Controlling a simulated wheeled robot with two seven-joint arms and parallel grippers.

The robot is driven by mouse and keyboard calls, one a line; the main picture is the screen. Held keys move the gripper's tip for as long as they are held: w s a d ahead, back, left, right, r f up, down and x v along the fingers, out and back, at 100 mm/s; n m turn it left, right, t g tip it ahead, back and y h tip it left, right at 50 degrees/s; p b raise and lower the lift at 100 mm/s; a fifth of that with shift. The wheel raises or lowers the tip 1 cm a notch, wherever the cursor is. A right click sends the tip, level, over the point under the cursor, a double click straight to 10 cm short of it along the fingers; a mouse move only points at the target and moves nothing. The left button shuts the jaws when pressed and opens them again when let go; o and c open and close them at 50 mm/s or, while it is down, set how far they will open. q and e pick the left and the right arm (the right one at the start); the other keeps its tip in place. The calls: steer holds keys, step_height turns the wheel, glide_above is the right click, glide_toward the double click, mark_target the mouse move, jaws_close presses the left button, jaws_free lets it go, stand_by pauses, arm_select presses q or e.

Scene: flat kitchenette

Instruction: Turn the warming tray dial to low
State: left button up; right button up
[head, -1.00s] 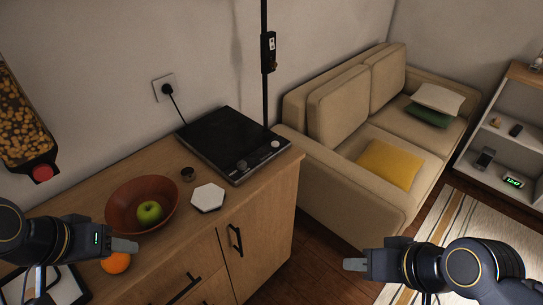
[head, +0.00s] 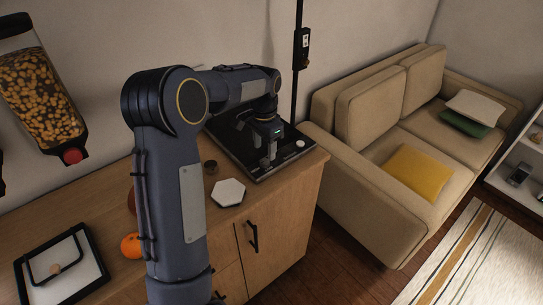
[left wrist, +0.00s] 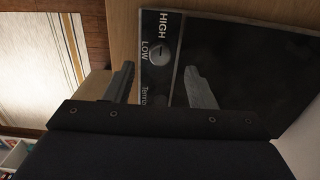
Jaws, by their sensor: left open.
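The warming tray (head: 225,140) is a flat black slab at the back right of the counter, partly covered by my left arm. In the left wrist view its front panel carries a round silver dial (left wrist: 159,53) with a short dark mark. HIGH and LOW are printed beside the dial. My left gripper (head: 268,164) is over the tray's front panel, fingers down. In the left wrist view the open gripper (left wrist: 160,75) has one finger on each side of the dial's line, with nothing between them. Contact cannot be told. My right gripper is out of view.
A pale round knob (head: 300,143) sits farther right on the tray's panel. An orange (head: 131,245) and a tablet-like board (head: 62,265) lie at left. The sofa (head: 355,170) is beyond the counter.

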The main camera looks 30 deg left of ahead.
mark_target(265, 161)
arm_select(q)
steer(key=shift+f, duration=2.3)
steer(key=shift+c, duration=0.4)
steer(key=c, duration=0.9)
